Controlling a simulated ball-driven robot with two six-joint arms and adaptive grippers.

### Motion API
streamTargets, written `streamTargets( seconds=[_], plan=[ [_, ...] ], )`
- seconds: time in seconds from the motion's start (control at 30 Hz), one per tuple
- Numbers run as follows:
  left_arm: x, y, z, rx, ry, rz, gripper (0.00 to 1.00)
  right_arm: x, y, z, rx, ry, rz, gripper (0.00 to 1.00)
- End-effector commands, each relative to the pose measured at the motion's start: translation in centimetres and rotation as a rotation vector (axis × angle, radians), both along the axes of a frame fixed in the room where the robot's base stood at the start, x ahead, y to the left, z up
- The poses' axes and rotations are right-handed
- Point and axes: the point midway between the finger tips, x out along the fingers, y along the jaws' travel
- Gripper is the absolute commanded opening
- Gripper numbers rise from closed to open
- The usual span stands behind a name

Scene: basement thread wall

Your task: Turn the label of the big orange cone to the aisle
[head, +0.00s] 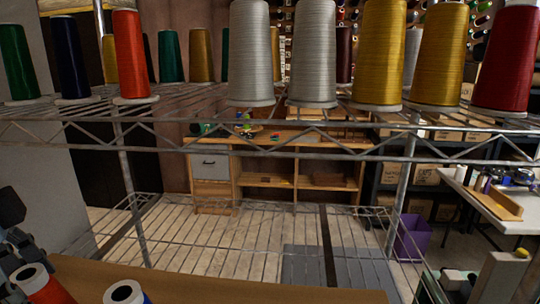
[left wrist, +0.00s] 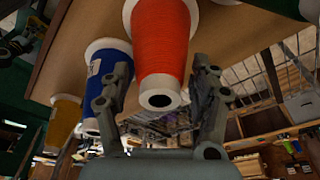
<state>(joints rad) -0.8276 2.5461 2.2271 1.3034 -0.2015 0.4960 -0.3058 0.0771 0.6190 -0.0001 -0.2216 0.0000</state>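The orange cone (left wrist: 160,45) stands on a brown board, its wide base away from the left wrist camera and its narrow white-rimmed tip towards it. In the head view its top (head: 45,287) shows at the bottom left edge. My left gripper (left wrist: 160,92) is open, with one finger on each side of the cone's narrow end. I cannot tell whether the fingers touch it. In the head view only part of my left gripper (head: 12,245) shows at the left edge. No label shows on the cone's visible side. My right gripper is not in view.
A blue cone (left wrist: 108,70) stands close beside the orange one, near a finger, with a yellow cone (left wrist: 65,118) beyond. The brown board (head: 220,280) runs along the front. A wire shelf (head: 270,142) carries several cones, including another orange one (head: 130,55); its lower deck (head: 210,235) looks mostly empty.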

Motion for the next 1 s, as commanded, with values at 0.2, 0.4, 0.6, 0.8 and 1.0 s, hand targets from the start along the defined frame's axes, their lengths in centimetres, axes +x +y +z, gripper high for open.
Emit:
streamTargets(
  seconds=[0.2, 0.4, 0.6, 0.8, 1.0],
  plan=[
    [0.0, 0.0, 0.0, 0.0, 0.0, 0.0, 0.31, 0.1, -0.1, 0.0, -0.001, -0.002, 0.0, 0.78],
    [0.0, 0.0, 0.0, -0.001, -0.001, 0.0, 0.14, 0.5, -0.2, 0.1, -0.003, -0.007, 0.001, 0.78],
    [0.0, 0.0, 0.3, -0.001, -0.001, 0.0, 0.14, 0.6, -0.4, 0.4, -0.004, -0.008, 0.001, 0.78],
    [0.0, 0.0, 0.6, 0.001, 0.0, -0.021, 0.14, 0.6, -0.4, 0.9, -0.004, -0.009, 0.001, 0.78],
    [0.0, 0.0, 0.5, 0.0, 0.0, -0.148, 0.14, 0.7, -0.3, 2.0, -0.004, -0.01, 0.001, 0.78]
  ],
)
